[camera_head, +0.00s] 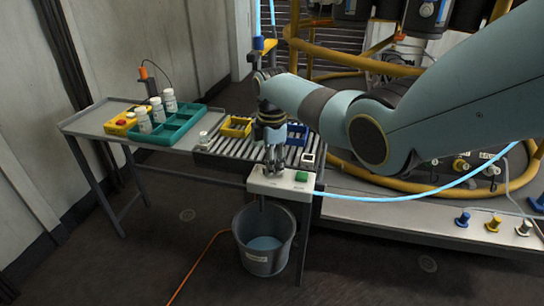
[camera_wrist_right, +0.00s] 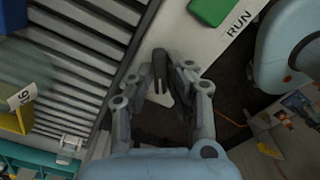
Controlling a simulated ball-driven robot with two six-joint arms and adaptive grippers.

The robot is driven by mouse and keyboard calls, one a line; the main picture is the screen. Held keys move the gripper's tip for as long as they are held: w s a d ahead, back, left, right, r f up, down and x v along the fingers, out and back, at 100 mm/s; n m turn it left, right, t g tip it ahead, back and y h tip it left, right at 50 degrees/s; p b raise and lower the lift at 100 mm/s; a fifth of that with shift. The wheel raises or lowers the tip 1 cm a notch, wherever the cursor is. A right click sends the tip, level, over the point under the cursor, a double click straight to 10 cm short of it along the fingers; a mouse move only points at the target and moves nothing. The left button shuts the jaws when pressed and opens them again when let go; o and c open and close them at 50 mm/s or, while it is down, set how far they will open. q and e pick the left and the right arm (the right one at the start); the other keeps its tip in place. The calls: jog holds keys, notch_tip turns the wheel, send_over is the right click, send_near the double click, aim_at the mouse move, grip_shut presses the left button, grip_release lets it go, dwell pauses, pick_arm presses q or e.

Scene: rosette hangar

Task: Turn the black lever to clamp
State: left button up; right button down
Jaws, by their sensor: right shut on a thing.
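The black lever (camera_wrist_right: 159,66) shows in the right wrist view, standing between the fingertips of my right gripper (camera_wrist_right: 166,72). It belongs to the white control box (camera_head: 260,186) at the end of the roller conveyor; in the head view the gripper hides it. My right gripper (camera_head: 273,165) reaches down onto the box from above and is shut on the lever. A green button (camera_head: 301,176) sits right of the gripper on the box, and beside it the right wrist view shows the word RUN. My left gripper is not in view.
The roller conveyor (camera_head: 228,146) carries a yellow bin (camera_head: 235,127) and a blue bin (camera_head: 297,133). A teal tray (camera_head: 180,127) with white bottles stands on the left table. A grey bucket (camera_head: 265,262) stands below the box. A light-blue hose (camera_head: 420,191) runs right.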

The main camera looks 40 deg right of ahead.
jog(key=shift+s+r+n+p, duration=0.15)
jog(key=shift+n+p, duration=0.25)
jog(key=shift+n, duration=0.6)
jog(key=n+p, duration=0.1)
jog(key=n, duration=0.1)
jog(key=shift+n, duration=0.3)
jog(key=n, duration=0.1)
jog(key=n+p, duration=0.1)
jog(key=n, duration=0.1)
jog(key=shift+s+n, duration=0.2)
jog(key=shift+n, duration=0.1)
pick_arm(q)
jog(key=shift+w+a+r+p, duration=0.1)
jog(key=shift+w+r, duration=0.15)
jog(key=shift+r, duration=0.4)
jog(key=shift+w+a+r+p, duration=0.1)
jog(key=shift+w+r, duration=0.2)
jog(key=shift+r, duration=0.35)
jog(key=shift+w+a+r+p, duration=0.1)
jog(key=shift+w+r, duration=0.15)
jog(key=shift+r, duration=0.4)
pick_arm(e)
jog(key=shift+s+d+n, duration=0.1)
jog(key=shift+s+n, duration=0.05)
jog(key=shift+n, duration=1.65)
jog(key=c, duration=1.6)
grip_release()
notch_tip(320, 180, up, 12)
